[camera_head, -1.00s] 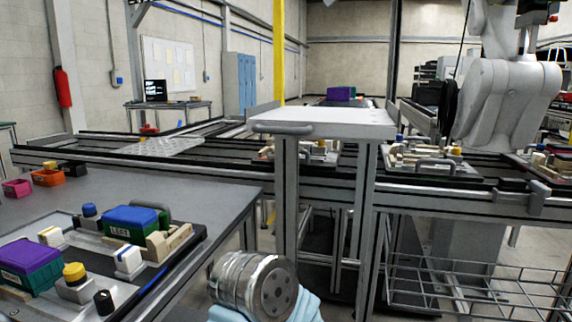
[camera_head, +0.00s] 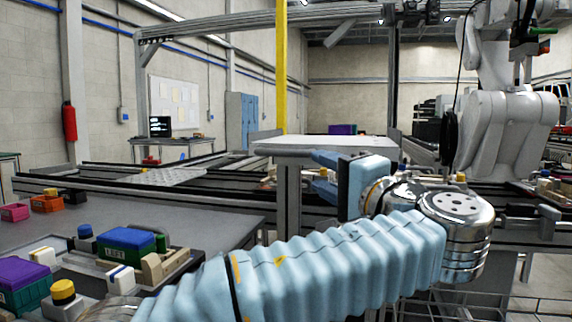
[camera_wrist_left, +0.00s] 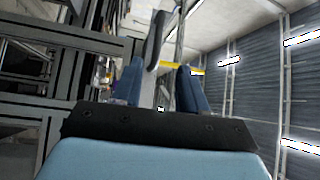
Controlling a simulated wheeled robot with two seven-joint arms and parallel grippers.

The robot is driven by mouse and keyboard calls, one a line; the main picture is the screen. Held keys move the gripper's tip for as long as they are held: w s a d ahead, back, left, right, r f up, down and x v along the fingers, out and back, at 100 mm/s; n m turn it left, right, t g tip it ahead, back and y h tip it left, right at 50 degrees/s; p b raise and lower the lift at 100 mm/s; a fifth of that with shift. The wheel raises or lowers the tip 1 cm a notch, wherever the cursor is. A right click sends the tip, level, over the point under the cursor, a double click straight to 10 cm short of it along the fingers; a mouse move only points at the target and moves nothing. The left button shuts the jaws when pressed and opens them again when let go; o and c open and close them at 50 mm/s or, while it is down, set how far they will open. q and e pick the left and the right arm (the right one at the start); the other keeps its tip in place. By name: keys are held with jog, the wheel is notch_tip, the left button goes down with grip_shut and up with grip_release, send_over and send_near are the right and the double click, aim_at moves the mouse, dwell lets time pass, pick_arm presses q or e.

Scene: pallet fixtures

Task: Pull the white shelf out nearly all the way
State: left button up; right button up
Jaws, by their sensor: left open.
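The white shelf (camera_head: 340,143) is a flat board on grey uprights in the middle of the head view. A grey bar handle (camera_wrist_left: 155,40) shows just past the fingertips in the left wrist view, roughly in line with the gap. My right gripper is out of view.
A grey table (camera_head: 165,206) at left carries a green-and-blue box (camera_head: 124,249), a purple box (camera_head: 24,275) and small fixtures. A yellow post (camera_head: 281,70) stands behind the shelf. A white robot arm (camera_head: 507,120) stands at right, and dark conveyor rails cross behind.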

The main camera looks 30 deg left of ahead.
aim_at(284, 154)
pick_arm(q)
jog(key=p+x, duration=0.2)
jog(key=x, duration=1.1)
jog(key=shift+w+f, duration=0.1)
grip_shut()
